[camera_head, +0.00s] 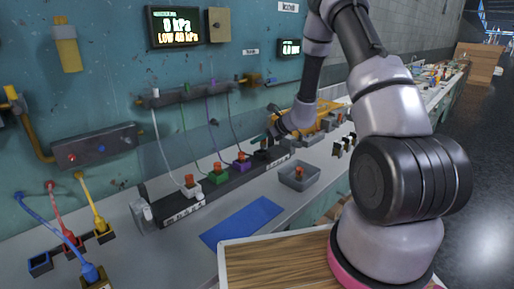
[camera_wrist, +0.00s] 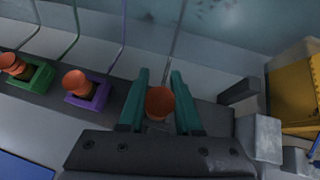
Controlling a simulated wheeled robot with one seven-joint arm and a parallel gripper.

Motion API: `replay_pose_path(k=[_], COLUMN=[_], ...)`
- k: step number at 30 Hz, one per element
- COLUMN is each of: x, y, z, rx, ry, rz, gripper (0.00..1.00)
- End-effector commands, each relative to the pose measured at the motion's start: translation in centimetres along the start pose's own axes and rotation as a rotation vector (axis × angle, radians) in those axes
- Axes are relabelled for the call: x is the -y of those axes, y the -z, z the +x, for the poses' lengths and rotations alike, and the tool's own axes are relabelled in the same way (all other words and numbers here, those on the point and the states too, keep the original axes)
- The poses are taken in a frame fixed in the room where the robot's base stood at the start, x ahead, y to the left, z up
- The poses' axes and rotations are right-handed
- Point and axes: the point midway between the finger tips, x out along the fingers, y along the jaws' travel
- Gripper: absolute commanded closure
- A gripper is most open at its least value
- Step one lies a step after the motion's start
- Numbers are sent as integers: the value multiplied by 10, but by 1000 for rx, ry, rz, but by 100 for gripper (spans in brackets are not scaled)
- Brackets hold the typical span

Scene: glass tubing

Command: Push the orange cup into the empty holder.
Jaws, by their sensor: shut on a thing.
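My gripper (camera_wrist: 157,92) has its teal fingers shut around an orange cup (camera_wrist: 160,103), seen from above in the wrist view. A thin grey tube runs up from behind this cup. In the head view my gripper (camera_head: 272,136) is low over the right end of the holder row, by a black holder (camera_head: 262,155). How deep the cup sits in that holder is hidden. Other orange cups stand in the purple holder (camera_wrist: 93,98) and green holder (camera_wrist: 36,79), and in the white holder (camera_head: 191,190) at the left of the row.
A grey tray (camera_head: 299,183) with an orange piece stands on the bench in front of the row. A blue mat (camera_head: 241,222) lies nearer. Grey blocks (camera_wrist: 259,138) and a yellow-orange unit (camera_wrist: 295,92) stand right of my gripper. Tubes hang from a wall manifold (camera_head: 188,94).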

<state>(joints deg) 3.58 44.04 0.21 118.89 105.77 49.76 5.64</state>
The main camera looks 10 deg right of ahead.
Motion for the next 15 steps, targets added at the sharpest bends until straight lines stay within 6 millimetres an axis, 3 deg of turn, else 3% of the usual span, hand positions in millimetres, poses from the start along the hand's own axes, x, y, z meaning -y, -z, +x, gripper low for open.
replay_pose_path(k=[4,12,15], x=[0,0,0], y=[-3,23,24], z=[8,27,28], rx=[-1,-2,0], ry=[-1,-1,0], rz=[1,4,1], gripper=[100,100,100])
